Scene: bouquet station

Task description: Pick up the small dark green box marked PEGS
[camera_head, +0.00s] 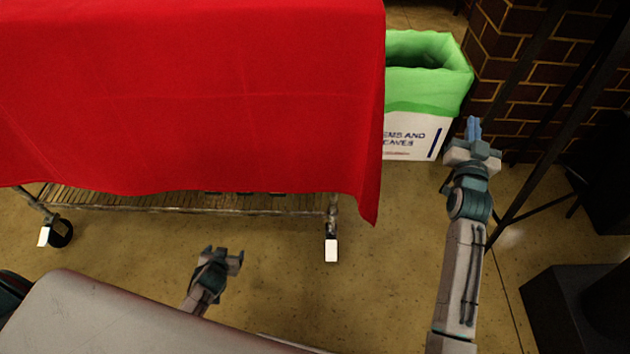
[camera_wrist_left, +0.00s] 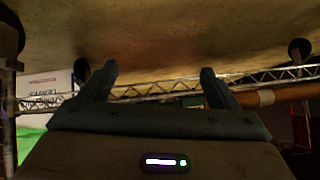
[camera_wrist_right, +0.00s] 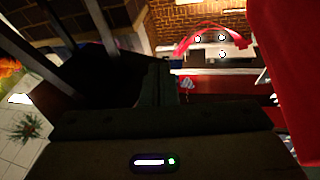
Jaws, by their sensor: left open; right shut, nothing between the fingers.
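I cannot make out a dark green box marked PEGS in any view. The red cloth (camera_head: 190,95) covers the cart's top and hangs over its front, hiding most of what is beneath. A few dark shapes peek out under its hem, too small to identify. My left gripper (camera_head: 222,253) is open and empty, low in front of the cart; its spread fingers also show in the left wrist view (camera_wrist_left: 158,85). My right gripper (camera_head: 474,130) is shut and empty, right of the bin; its closed fingers show in the right wrist view (camera_wrist_right: 162,88).
A white bin (camera_head: 410,140) with a green liner (camera_head: 430,95) stands right of the cart. The cart's slatted lower shelf (camera_head: 130,200) shows below the cloth, above castors (camera_head: 61,233). Dark stand legs and a brick wall (camera_head: 510,70) are at the right.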

